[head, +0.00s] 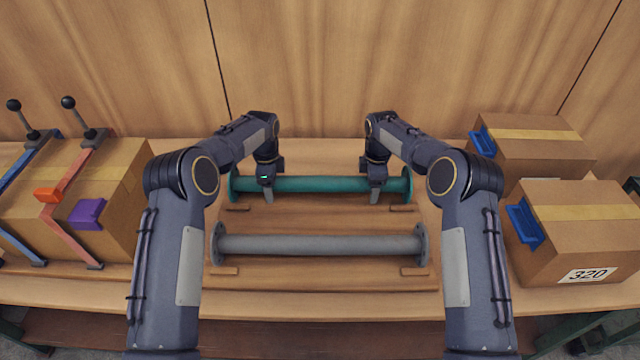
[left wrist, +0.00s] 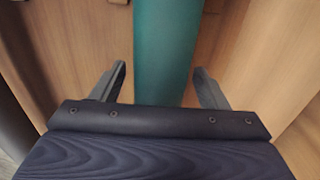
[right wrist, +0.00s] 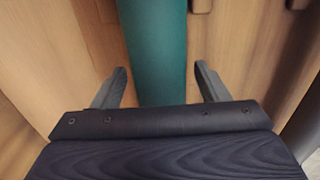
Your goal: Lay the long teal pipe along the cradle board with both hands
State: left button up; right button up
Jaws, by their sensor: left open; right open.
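The long teal pipe (head: 318,184) has a round flange at each end and lies left to right across the far part of the wooden cradle board (head: 320,272). My left gripper (head: 267,190) is over the pipe near its left end. In the left wrist view the teal pipe (left wrist: 166,50) runs between its open fingers (left wrist: 161,85). My right gripper (head: 375,190) is over the pipe near its right end. In the right wrist view the pipe (right wrist: 157,50) runs between its open fingers (right wrist: 160,85). Whether the fingers touch the pipe cannot be told.
A grey flanged pipe (head: 318,246) lies parallel, nearer me, on the board. At left, a carton (head: 120,180) stands under clamps with a purple block (head: 88,213). At right stand two cartons with blue clips, the front one (head: 580,215) marked 320. A wooden wall closes the back.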

pick_arm(q)
jog(key=shift+f, duration=0.85)
pick_arm(e)
jog(key=shift+f, duration=0.9)
pick_arm(q)
jog(key=c, duration=1.5)
pick_arm(e)
jog(key=c, duration=1.5)
pick_arm(q)
jog(key=shift+r, duration=0.1)
pick_arm(e)
jog(key=shift+w+r, duration=0.1)
jog(key=shift+r, duration=0.05)
